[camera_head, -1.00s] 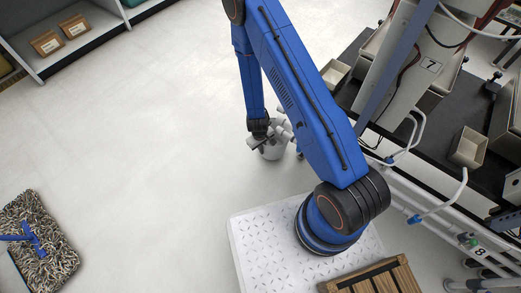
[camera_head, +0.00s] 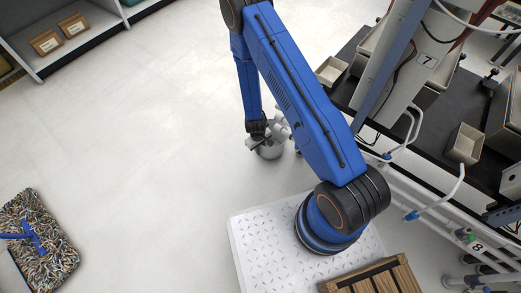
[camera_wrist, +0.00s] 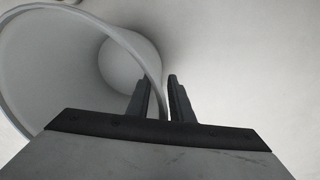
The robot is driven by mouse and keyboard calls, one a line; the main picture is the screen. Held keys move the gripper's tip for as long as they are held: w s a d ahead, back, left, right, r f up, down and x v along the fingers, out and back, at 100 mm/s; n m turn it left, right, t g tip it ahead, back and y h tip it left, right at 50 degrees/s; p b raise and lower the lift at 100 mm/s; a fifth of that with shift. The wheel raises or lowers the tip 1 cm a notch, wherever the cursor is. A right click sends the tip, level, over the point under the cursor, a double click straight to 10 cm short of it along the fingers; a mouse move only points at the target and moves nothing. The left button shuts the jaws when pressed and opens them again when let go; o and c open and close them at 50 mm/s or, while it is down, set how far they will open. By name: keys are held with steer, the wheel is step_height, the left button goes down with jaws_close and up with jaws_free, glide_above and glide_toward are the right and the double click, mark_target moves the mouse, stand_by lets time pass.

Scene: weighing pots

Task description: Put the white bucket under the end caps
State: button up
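The white bucket (camera_head: 270,151) stands on the pale floor left of the black bench, partly hidden by my gripper (camera_head: 263,138). In the wrist view the bucket (camera_wrist: 60,75) fills the upper left, its open mouth facing the camera. My gripper (camera_wrist: 160,95) has its fingers close together, one inside the bucket and one outside, with the rim between them; it looks shut on the wall. I cannot pick out the end caps for certain; white pipes with blue fittings (camera_head: 412,215) stick out at the bench's front side.
The black bench (camera_head: 405,125) on the right carries several beige pots (camera_head: 465,143) and a frame marked 7. A wooden crate (camera_head: 375,276) lies at the bottom. A mop (camera_head: 38,240) lies at lower left, and a shelf with boxes (camera_head: 45,41) stands at upper left. The floor between is clear.

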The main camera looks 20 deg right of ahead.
steer(key=shift+r, duration=0.1)
step_height(320, 180, up, 12)
steer(key=a, duration=0.1)
steer(key=shift+s, duration=0.2)
stand_by(0.7)
steer(key=shift+a, duration=0.1)
